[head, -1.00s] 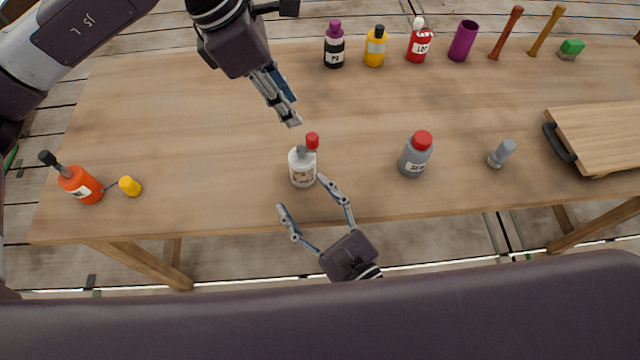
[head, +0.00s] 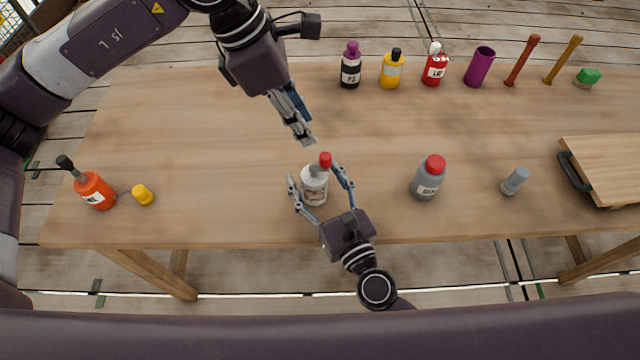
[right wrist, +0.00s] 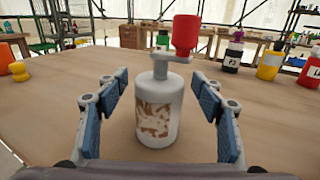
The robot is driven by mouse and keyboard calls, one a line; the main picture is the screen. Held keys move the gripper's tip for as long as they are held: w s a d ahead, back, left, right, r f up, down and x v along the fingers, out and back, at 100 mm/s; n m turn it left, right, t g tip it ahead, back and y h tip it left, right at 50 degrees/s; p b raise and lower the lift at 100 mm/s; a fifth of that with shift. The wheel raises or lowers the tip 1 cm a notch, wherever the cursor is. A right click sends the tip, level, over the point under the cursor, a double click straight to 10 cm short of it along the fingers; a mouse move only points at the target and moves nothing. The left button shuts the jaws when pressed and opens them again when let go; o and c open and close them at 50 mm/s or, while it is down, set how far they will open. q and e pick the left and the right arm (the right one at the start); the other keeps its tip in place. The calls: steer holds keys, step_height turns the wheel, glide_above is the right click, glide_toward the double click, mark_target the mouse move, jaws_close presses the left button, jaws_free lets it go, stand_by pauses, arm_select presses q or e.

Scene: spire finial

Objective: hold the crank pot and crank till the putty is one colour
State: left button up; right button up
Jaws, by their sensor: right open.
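The crank pot (head: 314,188) is a pale grey-white cylinder standing upright on the table, with a grey crank arm and a red knob (head: 325,159) on top. In the right wrist view the pot (right wrist: 158,118) shows blotchy brown and white putty on its side, so the colours are not even. My right gripper (head: 320,180) is open, with one finger on each side of the pot and gaps showing between fingers and pot in the right wrist view. My left gripper (head: 305,140) hangs above and behind the pot, apart from the knob; its fingers look close together.
An orange bottle (head: 95,191) and a yellow piece (head: 143,195) stand at left. A grey bottle with red cap (head: 427,178) and a small grey piece (head: 515,181) stand at right. Several bottles and a purple cup (head: 479,67) line the back. A wooden board (head: 610,165) lies at far right.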

steer(key=c, duration=1.4)
